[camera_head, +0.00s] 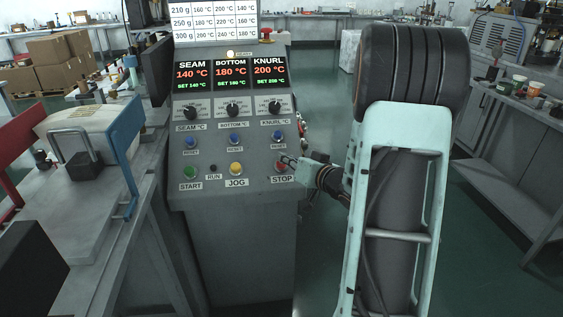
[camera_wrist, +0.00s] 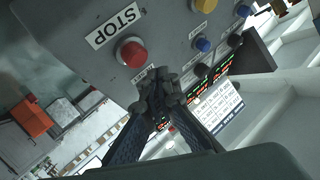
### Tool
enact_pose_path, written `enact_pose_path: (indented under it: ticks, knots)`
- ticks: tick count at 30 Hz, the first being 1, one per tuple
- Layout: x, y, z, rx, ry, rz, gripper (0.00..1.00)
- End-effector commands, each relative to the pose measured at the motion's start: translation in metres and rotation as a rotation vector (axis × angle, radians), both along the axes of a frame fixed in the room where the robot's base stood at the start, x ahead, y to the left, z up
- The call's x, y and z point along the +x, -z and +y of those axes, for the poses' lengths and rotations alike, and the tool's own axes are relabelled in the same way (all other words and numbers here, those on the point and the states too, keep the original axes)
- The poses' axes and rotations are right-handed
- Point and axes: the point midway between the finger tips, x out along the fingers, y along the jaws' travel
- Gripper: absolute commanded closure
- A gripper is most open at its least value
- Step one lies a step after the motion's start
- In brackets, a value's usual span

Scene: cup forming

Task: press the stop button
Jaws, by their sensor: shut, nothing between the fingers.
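The red stop button (camera_head: 280,167) sits at the lower right of the grey control panel (camera_head: 215,172), above its STOP label (camera_head: 283,180). In the wrist view the stop button (camera_wrist: 131,52) is a red dome beside the STOP label (camera_wrist: 114,26). My gripper (camera_head: 291,160) is at the panel's right side, just above and right of the button. In the wrist view my gripper (camera_wrist: 158,90) is shut and empty, with its tips below and right of the button. The button is fully visible there and a gap shows between it and the tips.
A yellow JOG button (camera_head: 236,168) and a green START button (camera_head: 190,172) are left of the stop button. Several blue reset buttons (camera_head: 277,135) and black knobs are above. Machinery (camera_head: 85,135) stands at left.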

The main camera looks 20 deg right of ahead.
Motion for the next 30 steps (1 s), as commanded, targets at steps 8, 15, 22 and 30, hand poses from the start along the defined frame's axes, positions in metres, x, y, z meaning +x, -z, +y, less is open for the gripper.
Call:
enact_pose_path:
  ticks: [8, 15, 22, 30]
  knots:
    - [-0.016, -0.028, 0.005, 0.001, 0.0, 0.0, 1.0]
    - [-0.023, -0.033, 0.006, 0.0, 0.0, 0.0, 1.0]
    - [-0.022, -0.032, 0.006, 0.0, 0.0, 0.0, 1.0]
    - [-0.022, -0.032, 0.006, 0.0, 0.0, 0.0, 1.0]
